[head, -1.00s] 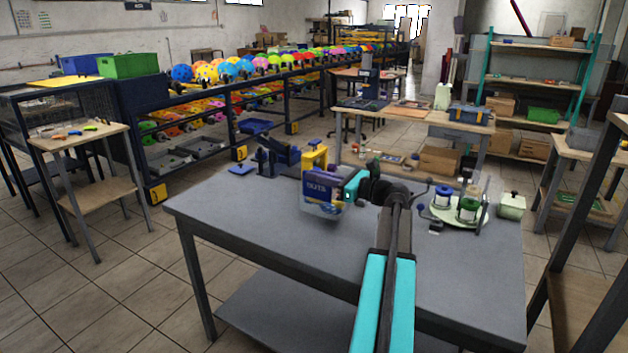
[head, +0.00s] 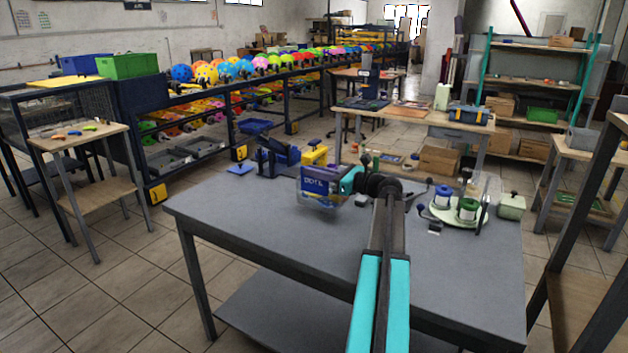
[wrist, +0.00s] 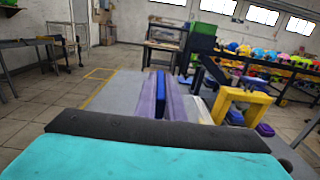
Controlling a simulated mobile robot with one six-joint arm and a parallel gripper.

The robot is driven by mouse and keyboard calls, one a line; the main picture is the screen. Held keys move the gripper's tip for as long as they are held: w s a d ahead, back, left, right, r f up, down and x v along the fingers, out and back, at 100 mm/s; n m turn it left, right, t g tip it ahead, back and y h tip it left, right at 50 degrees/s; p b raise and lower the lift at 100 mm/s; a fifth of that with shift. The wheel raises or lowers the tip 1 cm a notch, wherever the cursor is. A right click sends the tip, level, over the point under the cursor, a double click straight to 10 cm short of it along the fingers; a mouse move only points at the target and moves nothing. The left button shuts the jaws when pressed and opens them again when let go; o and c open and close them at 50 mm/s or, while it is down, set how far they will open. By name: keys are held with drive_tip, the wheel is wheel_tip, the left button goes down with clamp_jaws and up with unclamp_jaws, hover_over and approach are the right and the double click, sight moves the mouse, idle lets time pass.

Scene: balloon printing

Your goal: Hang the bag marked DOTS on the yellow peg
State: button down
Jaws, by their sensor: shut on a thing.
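The bag marked DOTS (head: 314,187) has a blue-purple label and a clear lower part. In the head view it hangs above the grey table's far half. My gripper (head: 350,182) is shut on it at its right side. In the wrist view the bag (wrist: 177,103) shows nearly edge-on as a purple strip beyond my black and teal finger. A yellow piece (head: 315,157), probably the yellow peg, shows just behind the bag's top. In the wrist view a yellow frame (wrist: 243,97) stands right of the bag, apart from it. Its lower part is hidden in the head view.
A dark blue device (head: 277,157) stands left of the yellow piece. A round pale plate (head: 455,216) with blue and green spools, and a pale green box (head: 511,206), are at the table's right. The table's (head: 235,215) left and front are clear.

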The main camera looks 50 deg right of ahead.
sight(314, 181)
drive_tip(key=shift+w+d, duration=0.35)
drive_tip(key=shift+w, duration=0.1)
drive_tip(key=shift+a+f+p, duration=0.1)
drive_tip(key=shift+f+p, duration=0.4)
drive_tip(key=shift+f, duration=1.3)
drive_tip(key=c, duration=1.8)
unclamp_jaws()
drive_tip(key=shift+c, duration=0.2)
drive_tip(key=shift+f+b, duration=0.15)
drive_tip(key=shift+b, duration=0.5)
drive_tip(key=v, duration=1.3)
drive_tip(key=shift+s, duration=0.4)
